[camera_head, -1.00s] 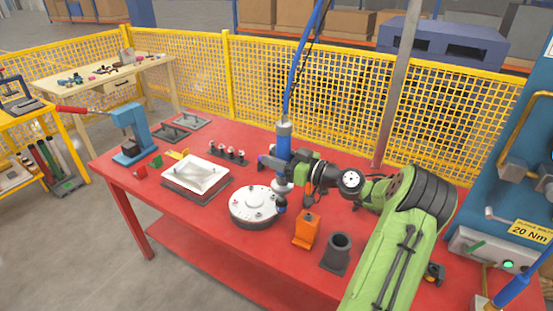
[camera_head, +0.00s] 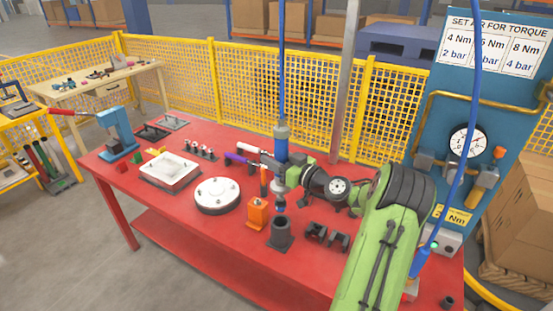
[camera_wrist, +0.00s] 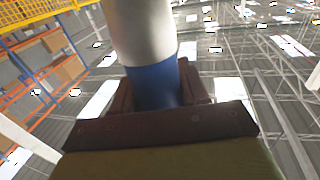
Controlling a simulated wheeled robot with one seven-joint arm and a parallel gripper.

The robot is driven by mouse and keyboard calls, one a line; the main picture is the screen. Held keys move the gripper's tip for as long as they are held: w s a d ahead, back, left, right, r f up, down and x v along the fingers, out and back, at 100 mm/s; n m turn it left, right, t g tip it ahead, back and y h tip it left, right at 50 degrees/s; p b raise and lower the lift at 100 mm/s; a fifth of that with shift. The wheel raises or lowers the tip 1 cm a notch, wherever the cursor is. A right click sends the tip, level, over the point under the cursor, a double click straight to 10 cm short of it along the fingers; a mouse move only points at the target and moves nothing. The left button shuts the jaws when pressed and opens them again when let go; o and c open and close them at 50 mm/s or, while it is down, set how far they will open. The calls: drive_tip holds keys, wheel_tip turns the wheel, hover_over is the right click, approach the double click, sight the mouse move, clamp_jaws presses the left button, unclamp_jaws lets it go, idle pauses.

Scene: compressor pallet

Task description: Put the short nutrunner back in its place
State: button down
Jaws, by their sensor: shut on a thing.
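The nutrunner (camera_head: 282,133), a grey upright tool with a blue band, hangs from a blue hose in the head view. My gripper (camera_head: 281,170) is shut around its body. In the wrist view the jaws (camera_wrist: 158,92) press on the blue part of the nutrunner (camera_wrist: 150,40). A dark grey cup-like holder (camera_head: 279,236) stands on the table directly below the tool. The tool's lower tip is at or just above the cup's mouth; I cannot tell whether it is inside. The tool looks close to upright.
An orange holder (camera_head: 258,216) stands just left of the cup. A round white cover (camera_head: 217,194) and a white rectangular part (camera_head: 170,168) lie further left on the red table (camera_head: 190,235). Black cradles (camera_head: 327,236) sit right of the cup. A blue panel (camera_head: 455,100) stands at the right.

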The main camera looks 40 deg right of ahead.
drive_tip(key=shift+s+b, duration=0.15)
drive_tip(key=shift+b, duration=0.3)
wheel_tip(320, 180, down, 4)
drive_tip(key=b, duration=0.5)
drive_tip(key=shift+r, duration=0.1)
